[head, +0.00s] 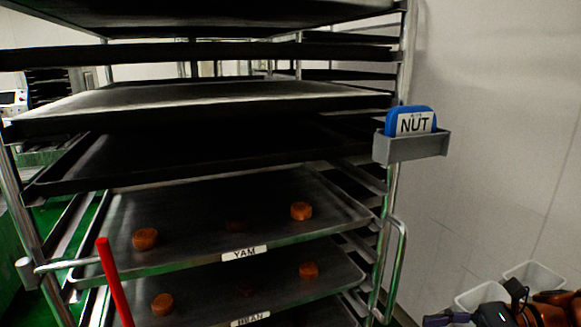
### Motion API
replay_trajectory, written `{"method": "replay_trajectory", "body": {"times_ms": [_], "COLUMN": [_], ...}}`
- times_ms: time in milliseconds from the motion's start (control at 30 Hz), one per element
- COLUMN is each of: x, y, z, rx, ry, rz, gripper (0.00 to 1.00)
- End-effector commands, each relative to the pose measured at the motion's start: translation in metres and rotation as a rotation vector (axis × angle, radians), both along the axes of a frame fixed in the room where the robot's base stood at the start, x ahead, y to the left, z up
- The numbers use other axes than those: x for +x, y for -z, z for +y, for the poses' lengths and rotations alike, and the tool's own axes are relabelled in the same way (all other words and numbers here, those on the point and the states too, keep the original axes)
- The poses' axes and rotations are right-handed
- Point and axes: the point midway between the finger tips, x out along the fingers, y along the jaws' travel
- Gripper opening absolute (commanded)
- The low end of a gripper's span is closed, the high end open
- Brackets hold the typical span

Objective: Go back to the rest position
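At the bottom right corner of the head view, dark and orange-brown parts look like my folded arm with my gripper (470,317). They are cut off by the frame edge, so the fingers cannot be made out clearly. They are low and to the right, apart from the tray rack (400,90). Nothing can be seen held there.
The rack holds several dark trays. The YAM tray (190,205) and the tray below it (215,300) carry round brown pieces. A grey holder (415,147) with a blue NUT card (411,120) sticks out right. A red rod (115,283) stands front left. White bins (535,273) are lower right.

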Motion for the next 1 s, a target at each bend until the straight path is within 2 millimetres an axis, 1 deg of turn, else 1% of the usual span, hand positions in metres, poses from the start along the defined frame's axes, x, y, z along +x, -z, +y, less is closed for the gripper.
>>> {"method": "replay_trajectory", "body": {"times_ms": [33, 167, 267, 400, 567, 600, 700, 800, 900, 1000], "x": [-0.001, -0.007, -0.015, -0.034, -0.058, -0.065, -0.081, -0.097, -0.113, -0.125], "y": [-0.001, 0.001, 0.003, 0.011, 0.023, 0.026, 0.033, 0.041, 0.048, 0.054], "z": [0.01, 0.036, 0.061, 0.096, 0.124, 0.129, 0.139, 0.144, 0.145, 0.142], "rx": [-0.026, -0.1, -0.185, -0.317, -0.465, -0.498, -0.585, -0.67, -0.75, -0.83], "ry": [-0.028, -0.114, -0.203, -0.356, -0.525, -0.57, -0.678, -0.784, -0.891, -0.994], "rz": [-0.012, -0.046, -0.091, -0.168, -0.27, -0.295, -0.364, -0.437, -0.509, -0.585], "gripper": [0.43, 0.43, 0.43, 0.43, 0.43, 0.43, 0.43, 0.43, 0.43, 0.43]}}
